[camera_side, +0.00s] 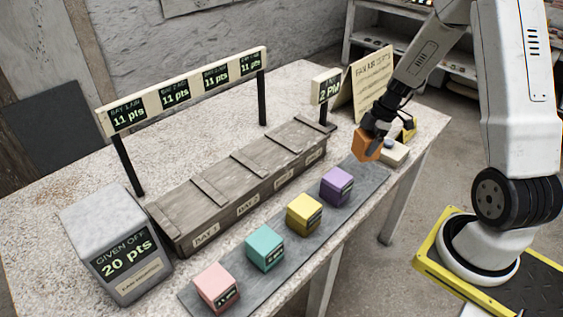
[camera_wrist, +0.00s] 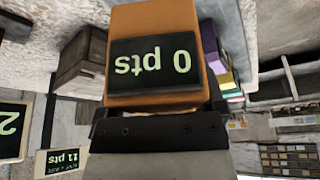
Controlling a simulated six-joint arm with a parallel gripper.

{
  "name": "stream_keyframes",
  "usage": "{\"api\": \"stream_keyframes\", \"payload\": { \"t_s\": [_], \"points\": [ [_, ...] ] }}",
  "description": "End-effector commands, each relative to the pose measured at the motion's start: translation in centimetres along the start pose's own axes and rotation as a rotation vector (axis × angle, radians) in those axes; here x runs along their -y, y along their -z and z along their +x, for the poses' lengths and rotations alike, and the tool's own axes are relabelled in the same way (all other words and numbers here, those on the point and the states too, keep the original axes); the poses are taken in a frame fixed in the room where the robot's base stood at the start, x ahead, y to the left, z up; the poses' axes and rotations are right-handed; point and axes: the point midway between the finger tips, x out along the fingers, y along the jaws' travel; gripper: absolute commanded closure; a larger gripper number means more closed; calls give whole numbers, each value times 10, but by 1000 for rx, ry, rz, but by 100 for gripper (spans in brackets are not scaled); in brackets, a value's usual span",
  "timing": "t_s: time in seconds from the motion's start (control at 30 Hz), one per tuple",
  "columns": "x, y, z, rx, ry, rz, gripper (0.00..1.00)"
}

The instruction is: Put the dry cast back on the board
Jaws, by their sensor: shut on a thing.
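My gripper (camera_side: 376,124) is shut on an orange cube (camera_side: 365,147) at the far right end of a long grey board (camera_side: 327,215). I cannot tell whether the cube touches the board. In the wrist view the orange cube (camera_wrist: 152,20) sits in the jaws (camera_wrist: 160,112), its dark display reading "0 pts" upside down. Pink (camera_side: 217,287), teal (camera_side: 264,247), yellow (camera_side: 304,213) and purple (camera_side: 337,185) cubes stand in a spaced row along the board, each with a small dark label. No plaster sphere shows.
A long wooden crate (camera_side: 237,180) with bay labels runs behind the board. Displays (camera_side: 185,90) reading "11 pts" stand behind it. A grey box (camera_side: 117,240) reading "GIVEN OFF 20 pts" is at the left. A cream block (camera_side: 394,153) and a "2 PM" sign (camera_side: 327,87) are near my gripper.

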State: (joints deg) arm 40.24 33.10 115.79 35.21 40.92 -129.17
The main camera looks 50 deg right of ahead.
Motion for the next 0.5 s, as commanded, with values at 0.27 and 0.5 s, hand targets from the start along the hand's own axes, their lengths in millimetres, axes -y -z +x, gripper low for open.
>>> {"api": "stream_keyframes", "payload": {
  "t_s": [0.27, 0.5],
  "points": [
    [0, -2, 7, -1, 1, -1, 100],
    [0, -9, 21, -1, 1, 0, 100]
  ]
}}
